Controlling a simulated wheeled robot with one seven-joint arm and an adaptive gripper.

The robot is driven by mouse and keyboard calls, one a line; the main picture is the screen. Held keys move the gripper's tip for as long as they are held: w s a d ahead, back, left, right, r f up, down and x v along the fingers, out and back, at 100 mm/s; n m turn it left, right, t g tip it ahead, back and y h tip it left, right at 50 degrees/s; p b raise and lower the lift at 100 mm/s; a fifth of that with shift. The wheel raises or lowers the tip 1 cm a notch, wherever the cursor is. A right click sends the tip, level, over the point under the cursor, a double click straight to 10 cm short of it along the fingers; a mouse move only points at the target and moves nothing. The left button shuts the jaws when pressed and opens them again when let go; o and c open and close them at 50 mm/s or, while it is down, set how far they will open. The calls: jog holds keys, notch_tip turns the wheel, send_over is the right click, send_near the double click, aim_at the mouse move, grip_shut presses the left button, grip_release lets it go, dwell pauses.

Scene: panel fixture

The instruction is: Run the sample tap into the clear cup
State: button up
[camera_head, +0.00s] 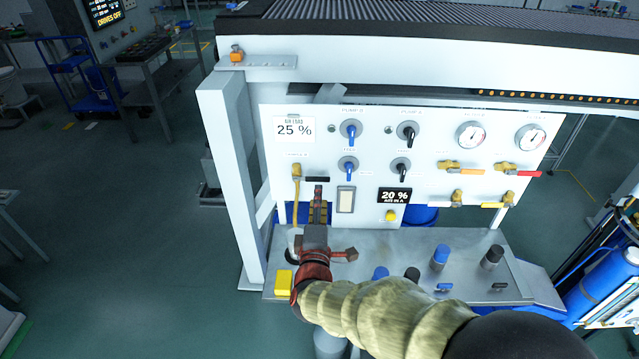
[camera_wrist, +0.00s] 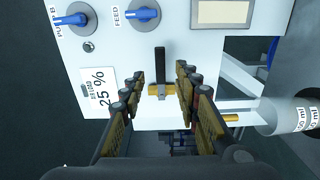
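The sample tap (camera_head: 297,172) is a brass-yellow valve with a downward pipe on the left of the white panel. Its black lever (camera_head: 318,179) points right, roughly level. In the wrist view the lever (camera_wrist: 160,62) and yellow tap body (camera_wrist: 159,90) appear between the fingertips, with gaps on both sides. My gripper (camera_head: 318,193) is open in front of the tap; the fingers (camera_wrist: 160,77) appear apart and empty. The clear cup (camera_wrist: 288,116), with ml markings, lies at the right of the wrist view, near the yellow spout end (camera_wrist: 232,117). My arm largely hides it in the head view.
The panel holds blue knobs (camera_head: 351,131), black knobs (camera_head: 408,132), gauges (camera_head: 470,135) and other yellow valves (camera_head: 462,168). Signs read 25 % (camera_head: 294,129) and 20 % (camera_head: 395,196). A metal shelf (camera_head: 400,245) below carries capped bottles (camera_head: 440,257) and a yellow block (camera_head: 283,283).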

aim_at(319, 181)
jog(key=w+b, duration=0.2)
jog(key=w, duration=0.5)
jog(key=shift+d, duration=0.1)
jog(key=shift+c, duration=0.5)
grip_shut()
dwell(0.3)
